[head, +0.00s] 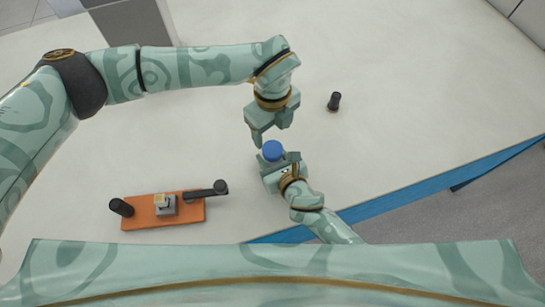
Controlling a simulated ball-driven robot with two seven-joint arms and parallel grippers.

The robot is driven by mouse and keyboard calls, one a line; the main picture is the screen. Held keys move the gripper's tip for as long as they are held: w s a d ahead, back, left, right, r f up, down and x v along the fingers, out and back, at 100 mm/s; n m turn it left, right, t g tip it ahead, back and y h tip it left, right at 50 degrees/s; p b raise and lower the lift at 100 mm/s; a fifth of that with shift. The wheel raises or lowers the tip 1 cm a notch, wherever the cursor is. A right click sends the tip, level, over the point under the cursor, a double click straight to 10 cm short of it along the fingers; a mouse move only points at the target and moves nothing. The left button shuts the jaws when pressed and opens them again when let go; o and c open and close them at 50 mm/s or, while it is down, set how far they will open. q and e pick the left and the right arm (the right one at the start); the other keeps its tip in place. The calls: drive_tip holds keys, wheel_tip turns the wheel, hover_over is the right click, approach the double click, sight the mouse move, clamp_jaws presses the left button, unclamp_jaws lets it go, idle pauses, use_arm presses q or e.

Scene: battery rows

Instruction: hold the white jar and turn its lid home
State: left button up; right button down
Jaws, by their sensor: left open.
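A round blue lid (272,150) shows from above, near the middle of the head view. The white body of the jar cannot be made out; the lid and my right gripper cover that spot. My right gripper (276,160) comes from the lower right, its fingers close around the place just below the lid. Whether they press on the jar cannot be told. My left gripper (266,129) is open and empty, just above the lid in the picture, with its fingers pointing down toward it.
An orange board (190,211) at the lower left carries a small grey block (165,205), a black knob (121,207) and a dark lever (206,192). A small black piece (334,102) stands right of my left gripper. The pale table is otherwise clear; its blue edge (400,205) runs along the lower right.

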sight(272, 148)
use_arm(q)
drive_tip(key=shift+f, duration=4)
drive_tip(key=c, duration=1)
drive_tip(key=o, duration=1.1)
drive_tip(key=shift+o, duration=0.2)
drive_tip(key=shift+r, duration=0.1)
